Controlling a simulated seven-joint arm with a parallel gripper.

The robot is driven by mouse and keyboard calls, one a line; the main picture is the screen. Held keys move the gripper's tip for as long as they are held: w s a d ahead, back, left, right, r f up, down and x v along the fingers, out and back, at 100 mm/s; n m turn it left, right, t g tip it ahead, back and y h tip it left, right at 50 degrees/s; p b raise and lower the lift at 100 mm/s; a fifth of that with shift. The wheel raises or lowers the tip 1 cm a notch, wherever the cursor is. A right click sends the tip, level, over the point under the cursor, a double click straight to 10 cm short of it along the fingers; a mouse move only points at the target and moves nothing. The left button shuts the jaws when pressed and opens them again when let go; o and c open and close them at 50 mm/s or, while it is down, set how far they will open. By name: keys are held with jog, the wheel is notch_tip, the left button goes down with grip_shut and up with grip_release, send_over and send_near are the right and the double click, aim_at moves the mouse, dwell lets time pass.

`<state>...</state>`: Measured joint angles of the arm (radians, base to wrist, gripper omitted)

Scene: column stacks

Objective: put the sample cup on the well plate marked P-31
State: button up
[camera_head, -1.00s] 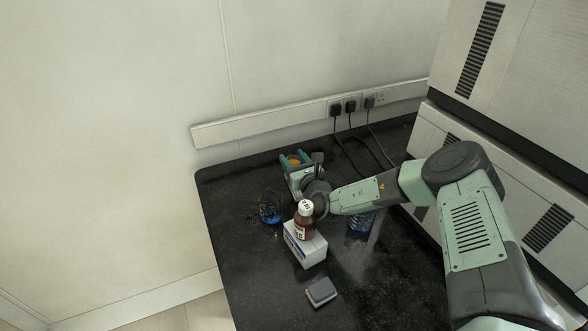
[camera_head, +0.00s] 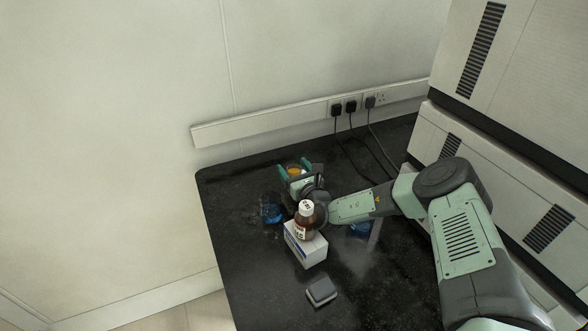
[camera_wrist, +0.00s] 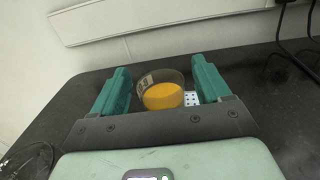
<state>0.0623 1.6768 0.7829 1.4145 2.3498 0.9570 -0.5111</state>
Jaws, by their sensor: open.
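The sample cup, a clear round cup with orange contents (camera_wrist: 163,94), stands between my gripper's two green fingers in the wrist view. Its orange also shows in the head view (camera_head: 295,172). A label is on its wall, too small to read surely. My gripper (camera_wrist: 160,68) is open, with a finger on each side of the cup and a gap visible at the right. A white plate with dark dots (camera_wrist: 191,98), seemingly a well plate, shows at the cup's right and partly behind it. The cup's base is hidden by my gripper, and I cannot see a P-31 mark.
A brown bottle (camera_head: 305,222) stands on a white box (camera_head: 305,249) close to my wrist. Blue-filled glassware (camera_head: 271,213) is to its left, more blue (camera_head: 360,229) under my arm. A grey block (camera_head: 321,291) lies in front. Cables hang at the back wall.

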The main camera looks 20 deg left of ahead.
jog(key=shift+r, duration=0.1)
jog(key=shift+s+d+r, duration=0.1)
jog(key=v, duration=0.2)
jog(key=shift+s+d, duration=0.25)
jog(key=shift+d, duration=0.05)
jog(key=s+a+r+n+g+y, duration=0.1)
jog(key=s+r+n+g+y, duration=0.3)
jog(key=r, duration=0.6)
jog(key=s+a+r+n+g+y, duration=0.1)
jog(key=s+r+n+g, duration=0.1)
jog(key=r+n, duration=0.6)
jog(key=s+d+r+n+g+h, duration=0.2)
jog(key=s+d+r+n+g, duration=0.1)
jog(key=s+r+n+g, duration=0.5)
jog(key=s+d+r+n+t+h, duration=0.2)
jog(key=s+d+r+h, duration=0.2)
jog(key=s+d, duration=0.3)
jog(key=s+d+r+n+t+h, duration=0.2)
jog(key=s+d+h, duration=0.4)
jog(key=d, duration=0.9)
jog(key=s+d+r+n+t+h, duration=0.2)
jog(key=s+d+r+h, duration=0.3)
jog(key=s+d, duration=0.4)
jog(key=shift+d+r+n+t+h, duration=0.4)
jog(key=shift+d+r+n, duration=0.3)
jog(key=shift+d, duration=0.3)
